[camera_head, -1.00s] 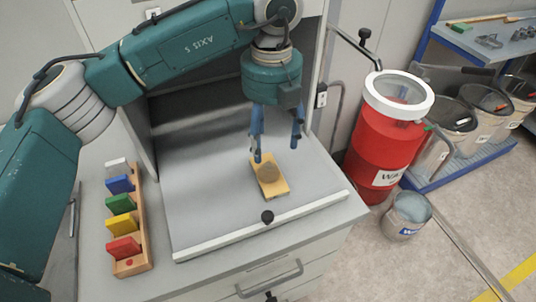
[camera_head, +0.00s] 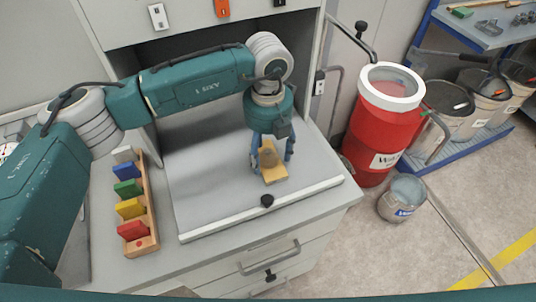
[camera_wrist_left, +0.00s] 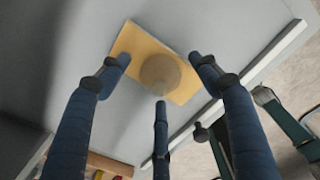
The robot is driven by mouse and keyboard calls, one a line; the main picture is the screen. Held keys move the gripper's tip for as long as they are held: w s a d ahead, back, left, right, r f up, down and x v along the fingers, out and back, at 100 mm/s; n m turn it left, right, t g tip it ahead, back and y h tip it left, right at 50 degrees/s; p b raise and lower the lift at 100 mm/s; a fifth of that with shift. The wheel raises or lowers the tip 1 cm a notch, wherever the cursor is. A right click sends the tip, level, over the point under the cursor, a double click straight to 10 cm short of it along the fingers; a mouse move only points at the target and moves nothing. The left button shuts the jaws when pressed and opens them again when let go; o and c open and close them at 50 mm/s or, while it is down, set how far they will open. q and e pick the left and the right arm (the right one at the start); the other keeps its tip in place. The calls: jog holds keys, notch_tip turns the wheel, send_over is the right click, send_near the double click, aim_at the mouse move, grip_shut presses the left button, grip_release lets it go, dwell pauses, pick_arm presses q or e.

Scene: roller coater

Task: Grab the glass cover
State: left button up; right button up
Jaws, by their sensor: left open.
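A small yellow wooden board (camera_head: 274,175) lies on the grey worktop of the cabinet. A round, brownish, dome-like piece (camera_head: 268,158) sits on it; I take it for the glass cover, but its material is hard to tell. In the left wrist view the round piece (camera_wrist_left: 160,74) rests on the board (camera_wrist_left: 135,45). My left gripper (camera_head: 271,161) points down over the board with its blue fingers open around the round piece. In the wrist view the fingertips (camera_wrist_left: 158,75) stand on different sides of it, with no clear contact. My right gripper is not in view.
A wooden rack (camera_head: 150,210) of coloured blocks stands on the left. The cabinet's upper panel overhangs behind. A red drum (camera_head: 380,135) and a bucket (camera_head: 403,200) stand on the right.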

pick_arm(q)
jog(key=c, duration=1.2)
jog(key=shift+r, duration=0.1)
jog(key=shift+c, duration=0.2)
